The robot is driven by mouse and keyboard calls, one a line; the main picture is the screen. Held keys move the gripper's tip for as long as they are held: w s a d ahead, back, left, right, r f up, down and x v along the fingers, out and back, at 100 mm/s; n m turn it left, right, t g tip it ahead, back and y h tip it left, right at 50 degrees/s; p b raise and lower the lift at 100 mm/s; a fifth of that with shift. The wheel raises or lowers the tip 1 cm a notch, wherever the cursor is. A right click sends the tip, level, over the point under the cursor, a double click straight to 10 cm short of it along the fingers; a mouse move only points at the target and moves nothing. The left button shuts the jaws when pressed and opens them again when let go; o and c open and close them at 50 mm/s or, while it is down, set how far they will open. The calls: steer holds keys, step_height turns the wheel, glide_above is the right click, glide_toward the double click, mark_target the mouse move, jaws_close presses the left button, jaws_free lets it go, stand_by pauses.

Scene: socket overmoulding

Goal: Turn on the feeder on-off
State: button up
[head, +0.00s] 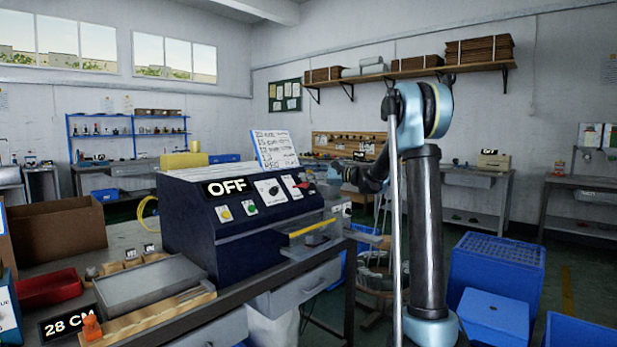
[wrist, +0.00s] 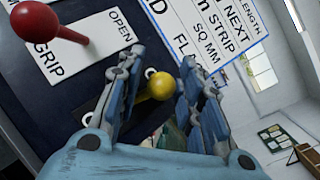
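My gripper (head: 343,172) is at the machine's right end. In the wrist view my gripper (wrist: 160,66) is open, with a yellow ball knob (wrist: 161,86) between its fingers; contact is unclear. The red ball lever (wrist: 35,22) is beside a plate marked GRIP and OPEN. No feeder label is readable.
A white instruction board (head: 275,151) stands on the machine, close to the gripper. A metal tray (head: 150,283), a red bin (head: 48,287) and a cardboard box (head: 58,232) are at left. Blue crates (head: 497,268) stand on the floor at right.

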steer(key=shift+o, duration=0.6)
steer(key=shift+w+d, duration=0.25)
steer(key=shift+d, duration=0.05)
steer(key=shift+s+d+r, duration=0.25)
steer(key=shift+s+r, duration=0.5)
steer(key=shift+w+f, duration=0.1)
steer(key=shift+f, duration=0.1)
steer(key=v, duration=1.9)
steer(key=shift+d+f, duration=0.15)
steer(key=shift+f, duration=0.05)
stand_by(0.6)
steer(key=v, duration=1.2)
steer(key=shift+c, duration=0.4)
